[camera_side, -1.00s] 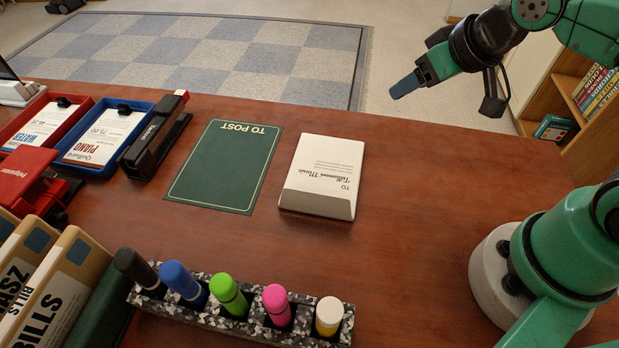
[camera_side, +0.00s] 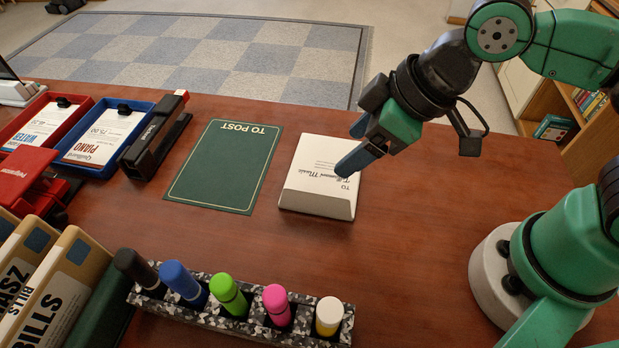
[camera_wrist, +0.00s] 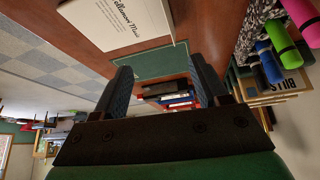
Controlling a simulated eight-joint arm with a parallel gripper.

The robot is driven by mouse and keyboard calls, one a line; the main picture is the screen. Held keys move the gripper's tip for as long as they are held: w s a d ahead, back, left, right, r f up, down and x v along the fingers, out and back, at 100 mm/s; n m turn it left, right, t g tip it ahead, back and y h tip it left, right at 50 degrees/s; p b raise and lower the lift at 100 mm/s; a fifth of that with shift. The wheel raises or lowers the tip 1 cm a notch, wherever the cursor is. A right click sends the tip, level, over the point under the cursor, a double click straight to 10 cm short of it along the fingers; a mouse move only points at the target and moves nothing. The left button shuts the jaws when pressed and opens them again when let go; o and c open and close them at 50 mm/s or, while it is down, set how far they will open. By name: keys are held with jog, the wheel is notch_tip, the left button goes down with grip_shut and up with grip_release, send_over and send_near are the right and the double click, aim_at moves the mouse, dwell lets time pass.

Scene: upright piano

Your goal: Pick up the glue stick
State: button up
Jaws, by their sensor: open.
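A white-capped stick with a yellow body (camera_side: 329,313), which looks like the glue stick, stands in the right end slot of a speckled holder (camera_side: 172,312) at the table's front. Only its upper part shows in the side view, and I cannot make it out in the wrist view. My gripper (camera_side: 347,150) is open and empty. It hangs above the thick white envelope stack, well behind the holder and apart from the stick. Its two blue-grey fingers also show in the wrist view (camera_wrist: 160,68).
Pink (camera_side: 277,304), green (camera_side: 228,294), blue (camera_side: 184,282) and black (camera_side: 138,268) markers fill the other slots. The envelope stack (camera_side: 318,203) lies beside a green mat (camera_side: 215,170). A stapler (camera_side: 155,138), trays and binders (camera_side: 52,290) stand left. Bare table lies right of the holder.

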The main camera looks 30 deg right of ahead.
aim_at(334, 308)
jog(key=s+a+n+g, duration=0.1)
jog(key=s+a+n, duration=0.2)
jog(key=s, duration=0.1)
jog(key=s+a+f+n+g, duration=0.1)
jog(key=s+a+n, duration=0.2)
jog(key=s+a, duration=0.1)
jog(key=s+a+n+g+y, duration=0.1)
jog(key=s+a+n+g, duration=0.1)
jog(key=s+a, duration=0.1)
jog(key=shift+s+a+f+n, duration=0.15)
jog(key=shift+s+n, duration=0.25)
jog(key=shift+x, duration=2.75)
grip_shut()
